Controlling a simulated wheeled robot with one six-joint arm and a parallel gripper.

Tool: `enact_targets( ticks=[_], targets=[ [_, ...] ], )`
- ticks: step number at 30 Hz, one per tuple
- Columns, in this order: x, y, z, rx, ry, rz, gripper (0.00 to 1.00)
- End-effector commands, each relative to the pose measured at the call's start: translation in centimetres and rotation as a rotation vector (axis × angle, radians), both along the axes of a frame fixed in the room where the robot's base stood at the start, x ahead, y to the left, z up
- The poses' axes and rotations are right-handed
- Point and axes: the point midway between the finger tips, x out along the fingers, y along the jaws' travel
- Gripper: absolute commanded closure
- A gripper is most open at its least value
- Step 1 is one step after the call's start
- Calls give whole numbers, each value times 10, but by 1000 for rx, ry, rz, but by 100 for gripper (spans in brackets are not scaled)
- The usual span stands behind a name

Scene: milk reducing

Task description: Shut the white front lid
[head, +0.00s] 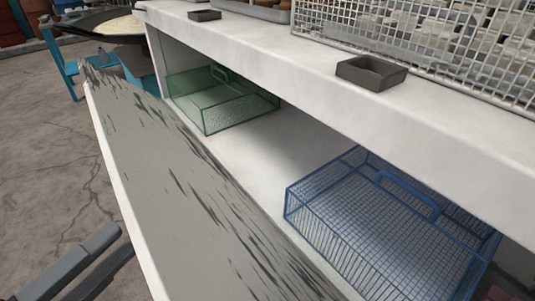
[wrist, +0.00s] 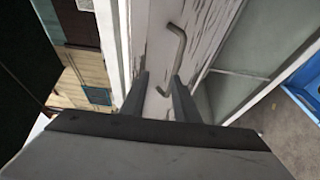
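The white front lid (head: 165,185) hangs open, tilted outward from the white counter (head: 300,60) in the head view. Its visible face is grey-white with dark peeling streaks. In the wrist view the lid's worn white face (wrist: 146,38) carries a bent metal handle (wrist: 181,45). My gripper (head: 122,238) is at the lower left in the head view, on the outer side of the lid. In the wrist view my gripper (wrist: 160,78) has its two dark fingers apart, pointing at the lid near the handle. I cannot tell whether they touch it. Nothing is clearly held.
A green wire basket (head: 222,100) and a blue wire basket (head: 385,225) sit inside the open compartment. A small dark tray (head: 371,73) and a wire rack (head: 430,45) are on the counter top. Bare ground (head: 45,150) lies left of the lid, with a blue chair (head: 60,62) behind.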

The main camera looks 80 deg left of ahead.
Motion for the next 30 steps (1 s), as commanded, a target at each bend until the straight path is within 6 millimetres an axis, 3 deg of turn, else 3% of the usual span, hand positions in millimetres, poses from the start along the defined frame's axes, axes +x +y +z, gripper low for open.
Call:
enact_targets(
  ticks=[12,27,30],
  targets=[
    [40,54,0,-1,0,-3,72],
    [47,64,1,-1,1,-2,72],
    [47,64,1,0,0,-2,96]
  ],
)
